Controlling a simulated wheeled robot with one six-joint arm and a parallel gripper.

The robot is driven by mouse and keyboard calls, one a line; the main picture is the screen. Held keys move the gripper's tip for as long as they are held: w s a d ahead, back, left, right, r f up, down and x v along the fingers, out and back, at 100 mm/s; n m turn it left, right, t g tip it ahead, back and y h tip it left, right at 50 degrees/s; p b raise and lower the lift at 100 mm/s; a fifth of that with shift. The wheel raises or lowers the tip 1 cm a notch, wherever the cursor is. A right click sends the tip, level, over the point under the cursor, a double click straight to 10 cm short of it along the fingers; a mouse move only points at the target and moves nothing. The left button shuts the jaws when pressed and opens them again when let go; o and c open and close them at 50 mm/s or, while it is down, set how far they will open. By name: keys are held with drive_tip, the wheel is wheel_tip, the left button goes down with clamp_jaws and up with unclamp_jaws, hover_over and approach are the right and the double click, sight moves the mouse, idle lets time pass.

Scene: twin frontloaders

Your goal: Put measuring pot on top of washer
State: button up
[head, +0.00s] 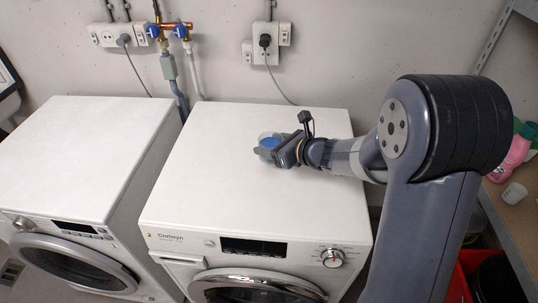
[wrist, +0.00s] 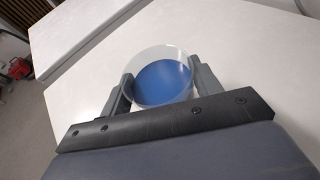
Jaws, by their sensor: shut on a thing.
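The measuring pot (wrist: 163,80) is a clear round cup with blue inside, seen in the wrist view between my two fingers. My gripper (wrist: 160,88) is shut on it, one finger on each side. In the head view the pot (head: 268,144) shows at the tip of my gripper (head: 277,150), over the back middle of the right washer's white top (head: 225,190). The pot looks upright. I cannot tell whether its base touches the top. My gripper partly hides it in the head view.
A second white machine (head: 75,150) stands to the left, with a narrow gap between. Pipes and valves (head: 170,28) and sockets are on the wall behind. On the right, a shelf (head: 520,205) holds a pink bottle (head: 512,155) and a small white cup (head: 514,193).

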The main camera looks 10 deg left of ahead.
drive_tip(key=shift+f, duration=2.05)
drive_tip(key=shift+f+b, duration=0.1)
drive_tip(key=shift+b, duration=0.2)
drive_tip(key=shift+f, duration=0.15)
drive_tip(key=o, duration=1.1)
drive_tip(key=shift+c, duration=0.2)
drive_tip(key=shift+r, duration=0.25)
drive_tip(key=shift+d+r, duration=0.15)
drive_tip(key=v, duration=1.1)
drive_tip(key=shift+s+d, duration=0.25)
drive_tip(key=shift+d, duration=0.05)
